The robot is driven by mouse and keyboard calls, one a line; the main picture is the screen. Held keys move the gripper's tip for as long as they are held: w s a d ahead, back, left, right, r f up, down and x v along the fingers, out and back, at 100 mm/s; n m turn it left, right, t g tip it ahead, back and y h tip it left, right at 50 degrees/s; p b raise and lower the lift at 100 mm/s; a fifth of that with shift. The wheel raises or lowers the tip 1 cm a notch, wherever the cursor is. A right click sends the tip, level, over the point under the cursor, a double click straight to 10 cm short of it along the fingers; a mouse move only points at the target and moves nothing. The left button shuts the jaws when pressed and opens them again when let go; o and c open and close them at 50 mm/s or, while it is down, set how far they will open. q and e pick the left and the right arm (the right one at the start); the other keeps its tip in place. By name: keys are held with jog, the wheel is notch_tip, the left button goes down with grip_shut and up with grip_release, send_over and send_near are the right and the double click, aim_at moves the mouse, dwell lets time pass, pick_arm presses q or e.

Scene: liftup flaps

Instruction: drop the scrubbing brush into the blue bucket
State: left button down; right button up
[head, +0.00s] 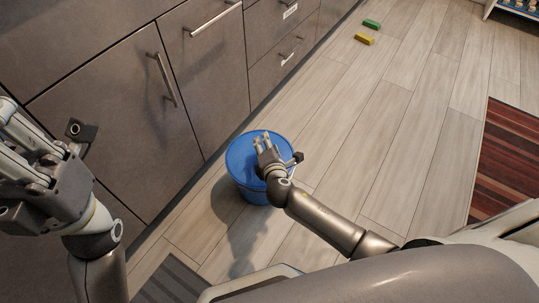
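The blue bucket (241,163) stands upright on the floor beside the cabinet fronts. My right gripper (262,139) is over the bucket's top, and its wrist hides part of the right rim. Its fingers look apart, with blue showing between them and nothing visible held. My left gripper (10,118) is at the left edge, in front of the cabinets and away from the bucket. Its fingers look apart and empty. I cannot make out a scrubbing brush; the bucket's inside shows only blue, and part of it is hidden.
A green block-like item (372,24) and a yellow one (364,39) lie on the floor far off. Grey cabinets (120,120) with bar handles line the left. A striped red-brown rug (512,160) lies at the right. The middle floor is clear.

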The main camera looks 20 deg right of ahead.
jog(key=v, duration=1.1)
jog(key=shift+s, duration=0.15)
